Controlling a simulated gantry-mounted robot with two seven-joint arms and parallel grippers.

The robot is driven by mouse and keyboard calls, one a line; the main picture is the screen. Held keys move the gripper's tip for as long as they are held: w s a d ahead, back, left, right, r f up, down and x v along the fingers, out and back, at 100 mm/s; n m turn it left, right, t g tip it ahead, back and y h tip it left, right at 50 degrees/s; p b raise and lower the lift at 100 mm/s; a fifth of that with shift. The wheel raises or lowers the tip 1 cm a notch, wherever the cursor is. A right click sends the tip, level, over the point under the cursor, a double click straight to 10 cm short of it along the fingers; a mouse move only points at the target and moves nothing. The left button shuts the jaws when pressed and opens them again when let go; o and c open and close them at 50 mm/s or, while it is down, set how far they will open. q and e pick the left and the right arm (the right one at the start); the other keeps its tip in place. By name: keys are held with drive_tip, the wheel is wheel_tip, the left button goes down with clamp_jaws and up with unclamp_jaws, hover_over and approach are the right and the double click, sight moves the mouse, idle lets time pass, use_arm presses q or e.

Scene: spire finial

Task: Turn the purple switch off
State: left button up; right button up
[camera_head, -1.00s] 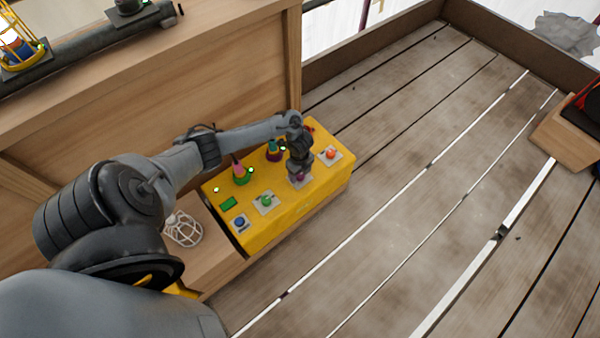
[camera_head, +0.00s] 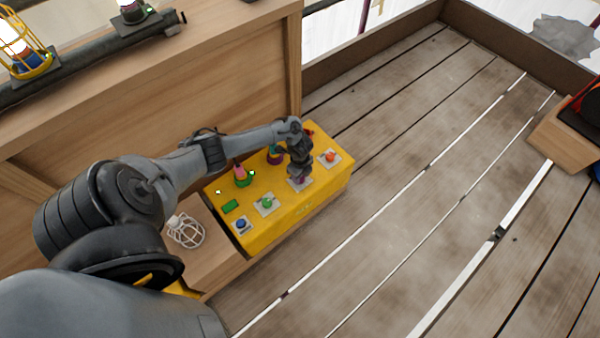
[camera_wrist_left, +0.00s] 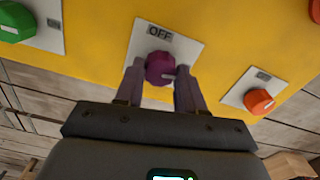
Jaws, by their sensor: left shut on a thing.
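The purple switch (camera_wrist_left: 160,68) is a round knob on a white plate marked OFF (camera_wrist_left: 140,38), on the yellow control box (camera_head: 315,195). My left gripper (camera_wrist_left: 160,84) is at the knob, with one finger on each side of it, shut on it. In the head view the left gripper (camera_head: 299,172) comes down over the switch and hides most of it. The position of the knob's pointer is hard to tell. My right gripper is not in view.
A green knob (camera_head: 266,203), a blue knob (camera_head: 241,223) and an orange knob (camera_head: 330,156) sit on the same box. A white wire cage (camera_head: 187,231) lies on the wooden ledge to the left. The plank floor at right is mostly clear.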

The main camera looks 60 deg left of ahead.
use_arm(q)
drive_tip(key=n+p, duration=0.1)
drive_tip(key=n, duration=0.1)
drive_tip(key=n+p, duration=0.1)
drive_tip(key=p, duration=0.1)
drive_tip(key=shift+d+r+n, duration=0.1)
drive_tip(key=shift+r+n, duration=0.1)
drive_tip(key=shift+n, duration=0.2)
drive_tip(key=n+p, duration=0.2)
drive_tip(key=n, duration=0.1)
drive_tip(key=shift+n+p, duration=0.3)
drive_tip(key=shift+p, duration=0.1)
drive_tip(key=n+p, duration=0.2)
drive_tip(key=n, duration=0.2)
drive_tip(key=shift+f, duration=0.15)
drive_tip(key=n+p, duration=0.1)
drive_tip(key=n, duration=0.2)
drive_tip(key=shift+n, duration=0.4)
drive_tip(key=shift+f+n, duration=0.1)
drive_tip(key=shift+n, duration=0.2)
drive_tip(key=o, duration=1)
drive_tip(key=shift+o, duration=0.2)
